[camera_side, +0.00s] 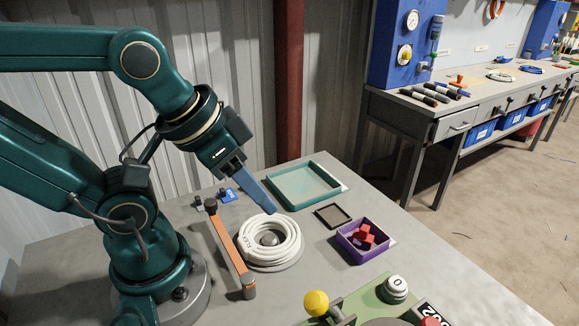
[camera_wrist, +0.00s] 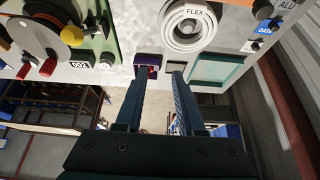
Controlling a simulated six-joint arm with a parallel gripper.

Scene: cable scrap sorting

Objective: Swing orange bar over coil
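The orange bar (camera_side: 230,247) lies along the left side of the white cable coil (camera_side: 268,243), with a dark post at each end. It is beside the coil, not across it. The coil lies flat, with a grey dome in its middle; it also shows at the top of the wrist view (camera_wrist: 190,27), marked FLEX. My gripper (camera_side: 273,211) hangs tilted above the coil's far edge in the side view. Its two blue fingers stand apart with nothing between them in the wrist view (camera_wrist: 162,76).
A teal tray (camera_side: 336,190), a small dark tray (camera_side: 345,221) and a purple bin (camera_side: 340,240) with red pieces are right of the coil. A green fixture (camera_side: 367,300) with a yellow knob (camera_side: 316,303) stands at the front. A blue DATA tag (camera_wrist: 262,29) lies behind the coil.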

